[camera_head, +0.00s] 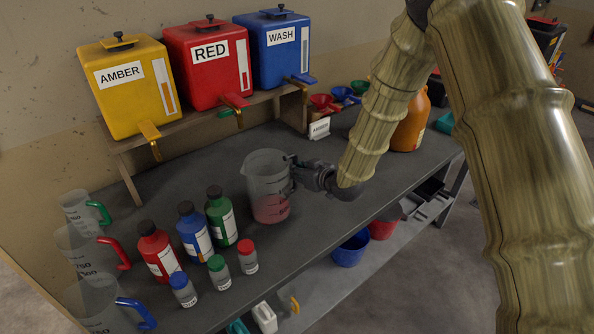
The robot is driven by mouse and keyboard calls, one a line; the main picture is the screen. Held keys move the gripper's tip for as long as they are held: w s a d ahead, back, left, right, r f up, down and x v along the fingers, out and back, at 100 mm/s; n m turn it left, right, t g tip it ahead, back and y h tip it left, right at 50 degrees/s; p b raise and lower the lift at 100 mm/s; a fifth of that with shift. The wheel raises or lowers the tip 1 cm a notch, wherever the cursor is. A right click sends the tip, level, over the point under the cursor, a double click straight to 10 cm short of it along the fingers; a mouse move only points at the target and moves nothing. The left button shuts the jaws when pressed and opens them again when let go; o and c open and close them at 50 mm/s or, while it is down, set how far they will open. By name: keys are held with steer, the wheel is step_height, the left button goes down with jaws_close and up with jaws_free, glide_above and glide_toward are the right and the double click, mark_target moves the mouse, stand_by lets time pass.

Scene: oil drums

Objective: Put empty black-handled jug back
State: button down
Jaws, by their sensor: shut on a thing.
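A clear measuring jug (266,168) is upright near the middle of the grey bench, with dark markings and a pink-red layer in its lower part. My gripper (298,172) reaches in from the right and is shut on the jug's right side, at its dark handle. The gripper mostly hides the handle. I cannot tell whether the jug's base touches the bench. Three other clear jugs stand at the left: one with a green handle (98,211), one with a red handle (115,252) and one with a blue handle (136,312).
Yellow AMBER (121,105), red RED (205,85) and blue WASH (260,67) drums stand on a raised shelf. Several capped bottles (191,235) stand left of the jug. Funnels (345,94), an AMBER sign (319,129) and an orange jug (411,125) are behind my arm.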

steer(key=c, duration=1.5)
jaws_free()
steer(key=shift+o, duration=0.2)
steer(key=b+v, duration=0.3)
steer(key=v, duration=0.9)
steer(key=shift+r, duration=0.1)
